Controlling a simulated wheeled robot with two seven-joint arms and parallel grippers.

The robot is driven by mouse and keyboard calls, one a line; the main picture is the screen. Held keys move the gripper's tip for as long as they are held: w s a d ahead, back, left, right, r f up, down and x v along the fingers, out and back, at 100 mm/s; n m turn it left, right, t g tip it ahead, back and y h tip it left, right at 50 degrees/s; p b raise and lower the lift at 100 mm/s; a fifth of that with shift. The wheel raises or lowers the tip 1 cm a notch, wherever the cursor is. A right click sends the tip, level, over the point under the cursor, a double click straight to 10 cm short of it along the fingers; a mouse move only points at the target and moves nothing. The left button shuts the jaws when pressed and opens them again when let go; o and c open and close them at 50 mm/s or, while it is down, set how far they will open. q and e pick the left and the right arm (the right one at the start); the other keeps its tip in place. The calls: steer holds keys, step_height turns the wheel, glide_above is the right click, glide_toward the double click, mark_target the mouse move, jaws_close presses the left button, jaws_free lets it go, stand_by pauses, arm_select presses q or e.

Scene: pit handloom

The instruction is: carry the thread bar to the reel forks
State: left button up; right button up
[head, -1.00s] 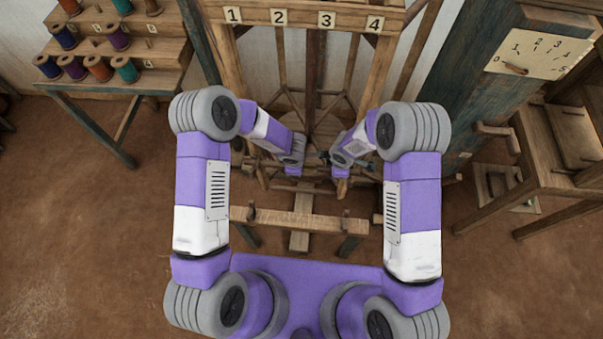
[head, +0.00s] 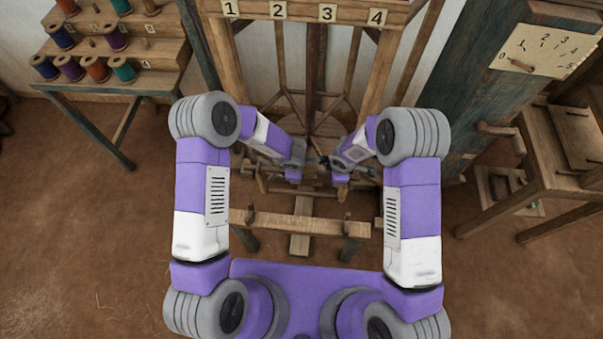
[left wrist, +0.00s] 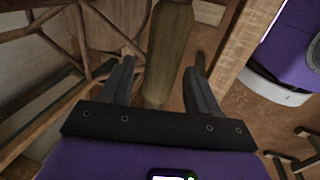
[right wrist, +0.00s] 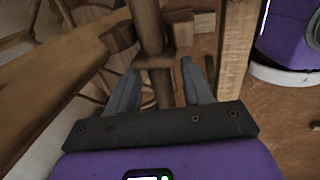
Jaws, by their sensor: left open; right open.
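A round wooden bar, apparently the thread bar, runs lengthwise through both wrist views: a thick olive-brown stretch in the left wrist view (left wrist: 168,45) and a thinner brown stretch in the right wrist view (right wrist: 148,25). My left gripper (left wrist: 158,75) is open, with the bar lying between its fingers in the picture. My right gripper (right wrist: 160,80) is open likewise, beside a wooden bracket (right wrist: 155,62) that the bar meets. I cannot tell how deep the bar sits in either jaw. In the head view my forearms and wrists largely hide the bar. I cannot identify the reel forks with certainty.
A low wooden beam (head: 300,228) with two small uprights stands close in front of me. The loom frame (head: 300,12) numbered 1 to 4 rises behind my grippers. A spool rack (head: 160,75) is at left, a bench (head: 560,165) at right.

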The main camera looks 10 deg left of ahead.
arm_select(q)
steer(key=shift+r, duration=0.4)
steer(key=v, duration=0.2)
steer(key=shift+s+r, duration=0.2)
steer(key=shift+s, duration=0.15)
arm_select(e)
steer(key=shift+r, duration=0.5)
arm_select(q)
steer(key=s, duration=1.1)
steer(key=shift+s+f, duration=0.15)
steer(key=shift+s, duration=0.1)
arm_select(e)
step_height(320, 180, up, 11)
steer(key=s, duration=0.2)
steer(key=shift+s, duration=0.15)
steer(key=shift+f, duration=0.1)
